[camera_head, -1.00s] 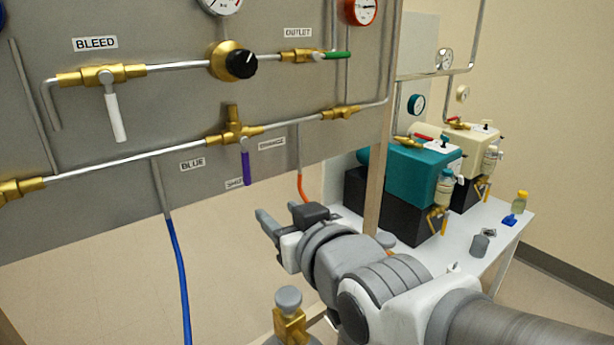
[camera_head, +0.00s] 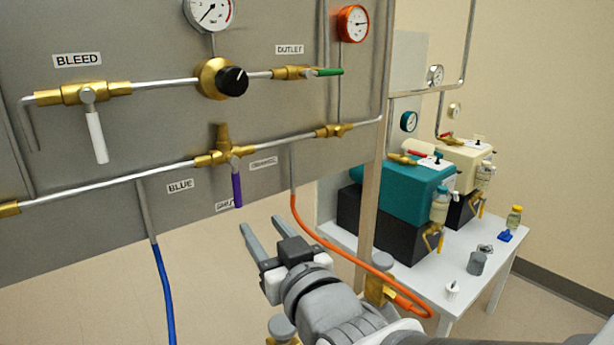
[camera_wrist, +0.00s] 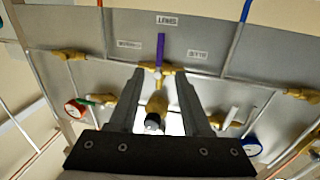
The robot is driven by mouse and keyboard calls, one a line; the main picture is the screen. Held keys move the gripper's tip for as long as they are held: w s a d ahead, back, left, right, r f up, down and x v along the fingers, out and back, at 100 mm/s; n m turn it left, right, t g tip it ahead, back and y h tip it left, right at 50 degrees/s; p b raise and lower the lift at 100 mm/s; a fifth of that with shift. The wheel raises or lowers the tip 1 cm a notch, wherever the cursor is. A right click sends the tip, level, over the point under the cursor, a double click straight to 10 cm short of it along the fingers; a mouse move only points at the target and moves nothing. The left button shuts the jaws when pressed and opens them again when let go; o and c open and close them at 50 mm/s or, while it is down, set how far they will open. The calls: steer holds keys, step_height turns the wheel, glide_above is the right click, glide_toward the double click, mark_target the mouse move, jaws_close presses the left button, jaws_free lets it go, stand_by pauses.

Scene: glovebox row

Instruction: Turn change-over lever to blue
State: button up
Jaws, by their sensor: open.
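The change-over lever is a purple handle (camera_head: 237,190) on a brass valve (camera_head: 222,150) in the lower pipe of the grey panel. It hangs down by the SHUT label (camera_head: 224,205). The BLUE label (camera_head: 180,186) is to its left and the ORANGE label (camera_head: 263,163) to its right. My gripper (camera_head: 257,248) is open and empty, below the lever and apart from it. In the wrist view the purple handle (camera_wrist: 160,50) shows beyond and between my open fingers (camera_wrist: 153,100), near the SHUT label (camera_wrist: 168,20).
A white BLEED lever (camera_head: 97,138), a black-knobbed regulator (camera_head: 232,81) and a green OUTLET lever (camera_head: 329,72) are higher on the panel. A blue hose (camera_head: 165,295) hangs left. An orange hose (camera_head: 335,248) passes right of my gripper. A white table (camera_head: 430,290) with pumps stands right.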

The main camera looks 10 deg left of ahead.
mark_target(238, 193)
steer(key=x, duration=1.5)
steer(key=shift+b, duration=0.3)
steer(key=shift+c, duration=0.2)
jaws_close()
stand_by(0.6)
